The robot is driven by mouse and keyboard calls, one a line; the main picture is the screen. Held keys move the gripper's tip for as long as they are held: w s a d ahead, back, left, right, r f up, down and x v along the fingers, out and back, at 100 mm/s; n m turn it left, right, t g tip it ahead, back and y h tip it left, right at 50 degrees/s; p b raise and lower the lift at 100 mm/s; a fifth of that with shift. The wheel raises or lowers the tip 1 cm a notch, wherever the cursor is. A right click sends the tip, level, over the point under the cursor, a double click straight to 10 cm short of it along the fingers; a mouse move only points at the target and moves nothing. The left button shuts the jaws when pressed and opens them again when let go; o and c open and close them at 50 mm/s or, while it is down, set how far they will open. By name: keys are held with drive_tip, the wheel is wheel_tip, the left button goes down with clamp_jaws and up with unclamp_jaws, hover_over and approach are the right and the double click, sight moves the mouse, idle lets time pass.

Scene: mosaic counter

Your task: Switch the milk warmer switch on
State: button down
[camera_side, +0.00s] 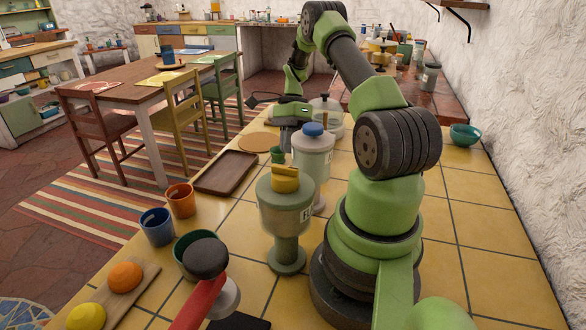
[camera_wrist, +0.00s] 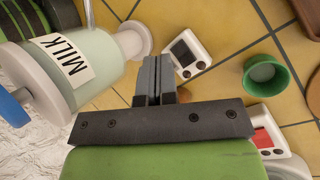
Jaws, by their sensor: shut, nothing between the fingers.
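The milk warmer (camera_wrist: 84,68) is a pale vessel with a white lid, a blue knob and a MILK label. It is at the left in the wrist view and stands upright in the side view (camera_side: 313,160). A small white unit with a dark face (camera_wrist: 187,52) lies near its foot. Another white unit with a red face (camera_wrist: 268,138) is at lower right, partly hidden by my gripper. I cannot tell which unit is the milk warmer's switch, or its position. My gripper (camera_wrist: 155,62) is shut and empty, pointing down beside the vessel; it also shows in the side view (camera_side: 286,146).
A green cup (camera_wrist: 267,74) stands right of my gripper. In the side view, a yellow-knobbed vessel (camera_side: 286,213) stands in front, a brown tray (camera_side: 225,172) lies to the left, and a lidded glass pot (camera_side: 326,108) stands behind.

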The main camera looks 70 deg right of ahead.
drive_tip(key=shift+d+f, duration=0.2)
drive_tip(key=shift+f, duration=1.55)
drive_tip(key=shift+f, duration=0.1)
idle(0.6)
drive_tip(key=shift+f, duration=0.3)
drive_tip(key=shift+f, duration=0.25)
idle(0.5)
drive_tip(key=shift+r, duration=0.15)
drive_tip(key=shift+r, duration=0.55)
drive_tip(key=shift+r, duration=0.1)
drive_tip(key=shift+a+r, duration=0.15)
drive_tip(key=shift+r, duration=1.05)
drive_tip(key=shift+a+r, duration=0.15)
drive_tip(key=shift+r, duration=1.05)
